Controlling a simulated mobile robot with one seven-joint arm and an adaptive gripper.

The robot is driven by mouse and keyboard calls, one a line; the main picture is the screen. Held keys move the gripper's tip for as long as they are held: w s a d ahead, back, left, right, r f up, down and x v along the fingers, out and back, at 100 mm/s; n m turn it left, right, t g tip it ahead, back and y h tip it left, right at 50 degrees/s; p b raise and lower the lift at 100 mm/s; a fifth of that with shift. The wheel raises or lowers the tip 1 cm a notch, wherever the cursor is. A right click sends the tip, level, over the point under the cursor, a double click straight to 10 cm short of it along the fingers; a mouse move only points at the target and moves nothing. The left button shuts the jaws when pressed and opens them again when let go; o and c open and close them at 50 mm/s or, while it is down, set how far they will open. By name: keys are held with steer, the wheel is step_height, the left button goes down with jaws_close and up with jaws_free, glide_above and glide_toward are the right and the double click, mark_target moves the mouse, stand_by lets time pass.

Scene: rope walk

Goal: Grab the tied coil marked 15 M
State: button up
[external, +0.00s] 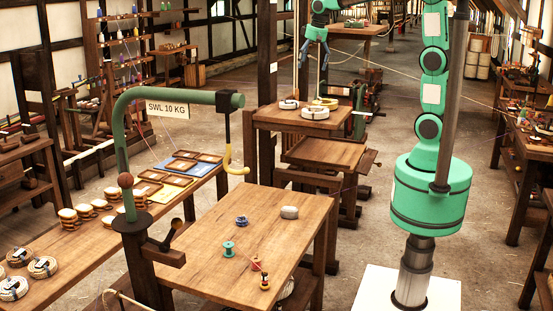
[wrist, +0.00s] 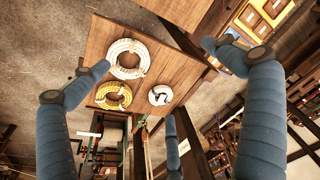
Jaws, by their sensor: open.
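Three tied coils lie on a wooden table (external: 270,117): a large white coil (wrist: 128,58), a yellow coil (wrist: 113,96) and a small white coil (wrist: 160,95). In the external view the large white coil (external: 315,113) is in front, the yellow coil (external: 325,101) behind it and the small white coil (external: 289,104) to the left. I cannot read a 15 M mark on any of them. My gripper (wrist: 158,56), with blue fingers, is open and empty above this table. It also shows in the external view (external: 314,54).
Several tagged coils (external: 42,266) lie on the left bench (external: 75,255); their marks are unreadable. A green crane arm (external: 180,98) with a yellow hook (external: 236,168) stands over the front table (external: 205,225). A lower wooden table (external: 325,153) stands just in front of the coil table.

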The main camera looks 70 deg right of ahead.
steer(key=w+d+f+m+g+p, duration=0.15)
steer(key=w+d+f+p, duration=0.25)
steer(key=w+d, duration=0.8)
steer(key=m+g+p, duration=0.1)
steer(key=m+p, duration=0.1)
steer(key=p, duration=0.1)
glide_above(289, 102)
steer(key=a, duration=0.3)
step_height(289, 102, down, 9)
steer(key=shift+s+d+y, duration=0.2)
steer(key=shift+s+y, duration=0.1)
step_height(289, 102, down, 8)
steer(key=shift+f+p, duration=0.1)
steer(key=shift+p, duration=0.3)
steer(key=shift+f, duration=0.2)
steer(key=shift+s+f+p, duration=0.2)
steer(key=shift+f+p, duration=0.3)
steer(key=shift+f, duration=2.05)
